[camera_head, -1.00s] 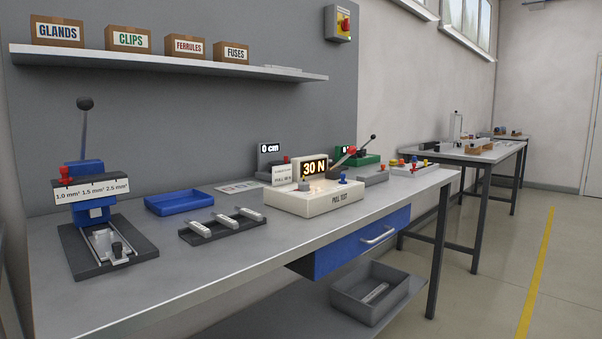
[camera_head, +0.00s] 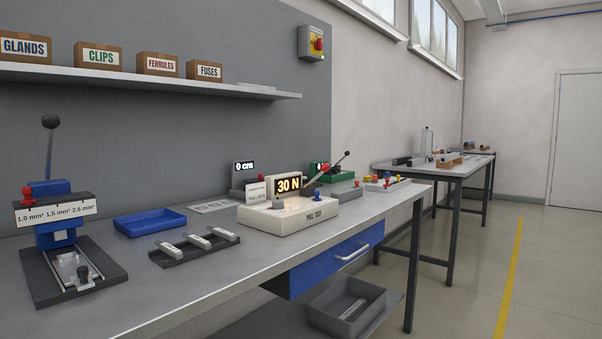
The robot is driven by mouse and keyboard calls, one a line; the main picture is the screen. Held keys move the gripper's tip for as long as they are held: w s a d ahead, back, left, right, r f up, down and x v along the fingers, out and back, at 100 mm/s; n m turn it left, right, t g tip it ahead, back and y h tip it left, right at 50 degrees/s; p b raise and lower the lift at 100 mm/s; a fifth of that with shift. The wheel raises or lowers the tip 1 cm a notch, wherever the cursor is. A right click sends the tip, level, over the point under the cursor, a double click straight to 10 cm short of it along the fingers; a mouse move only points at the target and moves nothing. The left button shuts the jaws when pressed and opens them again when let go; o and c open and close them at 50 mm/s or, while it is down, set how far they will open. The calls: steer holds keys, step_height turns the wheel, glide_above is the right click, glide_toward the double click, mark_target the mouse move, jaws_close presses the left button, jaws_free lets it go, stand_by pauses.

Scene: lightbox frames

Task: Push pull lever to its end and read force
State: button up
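The pull tester (camera_head: 288,217) is a cream box lettered PULL TEST on the bench, right of the middle. Its lit display (camera_head: 288,185) reads 30 N. A blue knob stands at the tester's right end. A small white sign beside the display is too small to read fully. My gripper is not in view.
A crimping press (camera_head: 55,225), a blue tray (camera_head: 150,221) and a rack of pale pieces (camera_head: 195,245) stand left on the bench (camera_head: 225,275). A 0 cm display (camera_head: 244,167) stands behind the tester. A blue drawer (camera_head: 330,262) hangs below. Floor at the right is clear.

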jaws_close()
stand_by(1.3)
